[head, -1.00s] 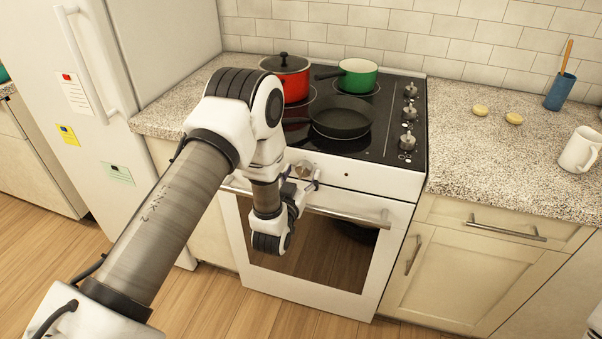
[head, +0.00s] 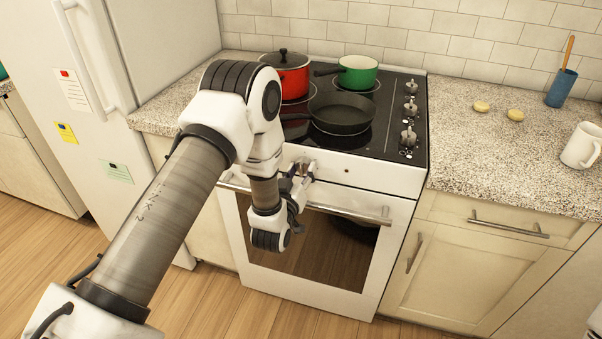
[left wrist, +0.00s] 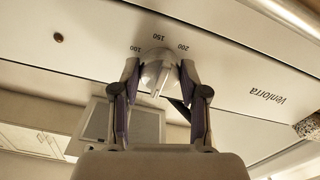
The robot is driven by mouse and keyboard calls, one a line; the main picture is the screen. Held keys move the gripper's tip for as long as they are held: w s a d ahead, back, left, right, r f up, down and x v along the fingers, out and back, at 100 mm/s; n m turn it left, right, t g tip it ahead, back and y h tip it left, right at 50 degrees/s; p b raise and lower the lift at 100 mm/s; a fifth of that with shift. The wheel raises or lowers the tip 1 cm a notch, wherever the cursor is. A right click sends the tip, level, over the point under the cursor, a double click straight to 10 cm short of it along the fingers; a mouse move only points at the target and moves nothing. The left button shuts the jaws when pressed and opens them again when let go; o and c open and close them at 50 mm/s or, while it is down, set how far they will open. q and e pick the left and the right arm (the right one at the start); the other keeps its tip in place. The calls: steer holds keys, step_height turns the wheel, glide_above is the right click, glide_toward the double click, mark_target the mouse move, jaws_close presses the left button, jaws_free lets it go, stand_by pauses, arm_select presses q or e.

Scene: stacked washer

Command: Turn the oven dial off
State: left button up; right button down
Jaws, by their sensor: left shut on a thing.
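The oven dial (left wrist: 158,76) is a silver-grey round knob with a raised ridge on the oven's white front panel (head: 375,180). The printed numbers 100, 150 and 200 show beside it in the left wrist view. My left gripper (left wrist: 160,72) is shut on the dial, one finger on each side. In the head view my left gripper (head: 304,170) is at the panel just below the cooktop, and its fingers and arm cover most of the dial. I cannot tell the dial's exact setting. My right gripper is not in view.
The oven handle (head: 350,213) runs across just below the gripper. A red pot (head: 290,80), a green pan (head: 358,73) and a dark frying pan (head: 342,113) stand on the cooktop. Several cooktop knobs (head: 409,111) line its right side. The fridge (head: 130,60) is at left.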

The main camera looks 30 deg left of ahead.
arm_select(q)
steer(key=o, duration=1.1)
steer(key=shift+o, duration=0.2)
steer(key=s+d, duration=0.1)
steer(key=s, duration=0.6)
steer(key=shift+s+d, duration=0.15)
steer(key=shift+d, duration=0.05)
